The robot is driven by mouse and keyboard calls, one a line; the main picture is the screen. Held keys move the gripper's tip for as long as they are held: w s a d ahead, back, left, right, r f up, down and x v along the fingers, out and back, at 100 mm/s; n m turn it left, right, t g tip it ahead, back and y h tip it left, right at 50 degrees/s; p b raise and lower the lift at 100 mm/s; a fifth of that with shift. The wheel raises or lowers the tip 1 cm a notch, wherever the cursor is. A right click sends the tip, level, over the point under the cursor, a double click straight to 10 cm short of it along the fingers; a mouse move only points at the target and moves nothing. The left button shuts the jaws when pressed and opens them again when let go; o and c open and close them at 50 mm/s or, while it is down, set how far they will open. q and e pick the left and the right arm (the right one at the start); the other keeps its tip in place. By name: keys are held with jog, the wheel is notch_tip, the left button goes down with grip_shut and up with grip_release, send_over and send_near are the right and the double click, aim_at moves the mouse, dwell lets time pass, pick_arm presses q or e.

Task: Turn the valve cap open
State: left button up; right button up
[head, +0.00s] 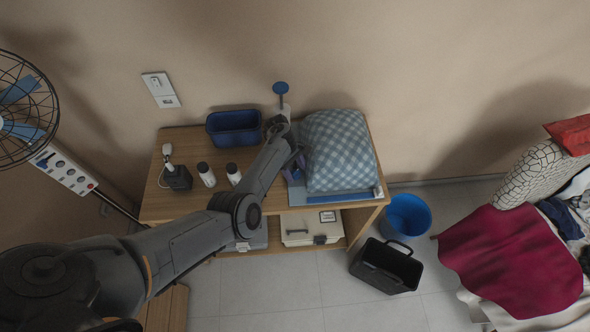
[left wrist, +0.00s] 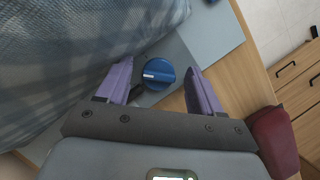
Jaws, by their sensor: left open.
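The blue round valve cap (left wrist: 158,73) with a white mark on its face shows in the left wrist view, on a blue-grey board (left wrist: 213,35). My left gripper (left wrist: 159,70) is open, with one purple finger on each side of the cap. Gaps show between the fingers and the cap, so it is not gripped. In the head view my left gripper (head: 294,166) is over the table beside the checked cushion, and its arm and hand hide the cap. The board (head: 350,195) shows along the cushion's front edge. My right gripper is not in view.
The checked cushion (head: 341,150) lies close beside the gripper. On the wooden table (head: 190,143) are a blue bin (head: 233,127), two white bottles (head: 206,174) and a black plugged box (head: 178,178). A blue disc on a stem (head: 280,88) rises behind. A fan (head: 22,110) stands left.

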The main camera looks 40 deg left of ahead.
pick_arm(q)
jog(key=shift+c, duration=0.2)
jog(key=c, duration=1)
jog(key=shift+m+g, duration=0.3)
jog(key=shift+m, duration=0.4)
jog(key=shift+m+g, duration=0.4)
jog(key=shift+m, duration=0.7)
jog(key=m, duration=0.2)
jog(key=m+g+y+b, duration=0.1)
jog(key=m, duration=0.2)
jog(key=shift+w+f+g, duration=0.1)
jog(key=shift+g, duration=0.2)
jog(key=o, duration=1)
